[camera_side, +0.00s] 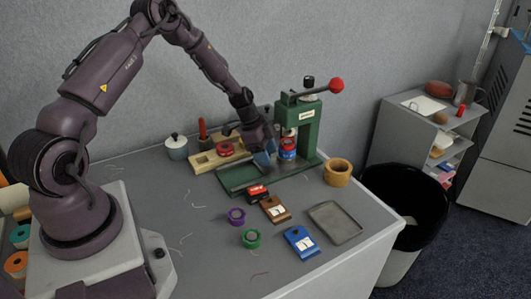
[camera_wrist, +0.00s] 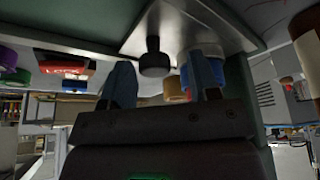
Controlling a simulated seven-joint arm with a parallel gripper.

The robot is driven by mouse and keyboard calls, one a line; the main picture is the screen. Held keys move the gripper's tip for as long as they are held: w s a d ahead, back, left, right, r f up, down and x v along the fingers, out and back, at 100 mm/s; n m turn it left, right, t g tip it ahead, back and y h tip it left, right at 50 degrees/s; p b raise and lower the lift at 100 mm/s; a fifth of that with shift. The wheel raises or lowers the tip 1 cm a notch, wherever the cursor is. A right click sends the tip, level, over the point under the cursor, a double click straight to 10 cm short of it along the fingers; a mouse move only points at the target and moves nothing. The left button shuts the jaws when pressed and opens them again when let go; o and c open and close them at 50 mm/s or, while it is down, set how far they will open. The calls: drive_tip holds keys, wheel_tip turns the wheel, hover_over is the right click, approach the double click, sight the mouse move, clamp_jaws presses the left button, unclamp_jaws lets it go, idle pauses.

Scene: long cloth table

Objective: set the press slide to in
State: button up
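The green press (camera_side: 302,125) stands at the back of the table, with a red-balled lever at its top and a long green base (camera_side: 280,181) reaching left. A metal slide plate (camera_wrist: 185,22) with a dark round knob (camera_wrist: 153,58) shows in the wrist view. My gripper (camera_side: 265,161) is low over the base, left of the press column. In the wrist view my gripper (camera_wrist: 163,82) has its two fingers apart, with the knob appearing between them and gaps at both sides. The knob is hidden in the side view, and I cannot tell its depth relative to the fingertips.
A wooden holder (camera_side: 208,161) with a red item stands behind my gripper. In front lie a red box (camera_side: 258,192), purple tape (camera_side: 237,216), green tape (camera_side: 251,239), brown and blue card blocks and a grey tray (camera_side: 335,222). A wooden ring (camera_side: 338,173) stands right of the press.

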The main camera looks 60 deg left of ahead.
drive_tip(key=shift+r, duration=0.1)
drive_tip(key=v, duration=1.2)
drive_tip(key=shift+r, duration=0.4)
drive_tip(key=s+d+r+n+t+y, duration=0.2)
drive_tip(key=s+d+r+n, duration=0.7)
drive_tip(key=s+d+r, duration=1)
drive_tip(key=shift+s+d+y, duration=0.6)
drive_tip(key=shift+s+d, duration=0.2)
drive_tip(key=shift+s, duration=0.3)
